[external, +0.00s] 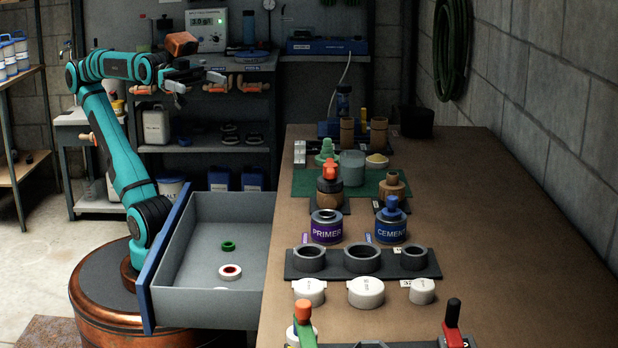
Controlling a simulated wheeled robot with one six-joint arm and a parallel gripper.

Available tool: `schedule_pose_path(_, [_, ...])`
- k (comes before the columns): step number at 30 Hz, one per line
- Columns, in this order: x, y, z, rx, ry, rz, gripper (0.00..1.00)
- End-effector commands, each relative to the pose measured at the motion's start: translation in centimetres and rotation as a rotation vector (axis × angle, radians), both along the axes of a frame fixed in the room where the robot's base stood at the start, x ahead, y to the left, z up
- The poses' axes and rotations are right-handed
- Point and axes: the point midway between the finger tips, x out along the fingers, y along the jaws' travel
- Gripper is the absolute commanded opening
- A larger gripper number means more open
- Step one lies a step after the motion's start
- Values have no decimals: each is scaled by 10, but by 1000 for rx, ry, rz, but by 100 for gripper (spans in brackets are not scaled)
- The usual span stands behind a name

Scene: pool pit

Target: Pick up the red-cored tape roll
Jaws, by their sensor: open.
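The red-cored tape roll (230,272) is a white ring with a red inner core. It lies flat on the floor of the open grey drawer (210,301), nearer the drawer's front side in the picture. A green roll (228,246) lies just behind it, apart from it. My gripper (188,83) is raised high above and behind the drawer, at the end of my teal arm. It is open, and I see nothing held in it. It is well apart from the tape roll.
The drawer has a blue front panel (166,262) and raised walls. The brown workbench (480,240) to its right holds a primer can (326,227), a cement can (391,224), a dark rack of rings (362,262) and white caps (366,292). Much of the drawer floor is bare.

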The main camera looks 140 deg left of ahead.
Motion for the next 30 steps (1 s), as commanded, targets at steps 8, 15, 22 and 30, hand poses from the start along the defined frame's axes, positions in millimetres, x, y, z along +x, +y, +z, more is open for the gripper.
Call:
schedule_pose_path(8, [0, 0, 0, 0, 1, 0, 70])
schedule_pose_path(15, [7, -1, -4, 7, 32, -3, 70])
schedule_pose_path(22, [51, -8, -31, 54, 241, -30, 70])
schedule_pose_path(30, [101, -20, -76, 130, 551, -87, 70])
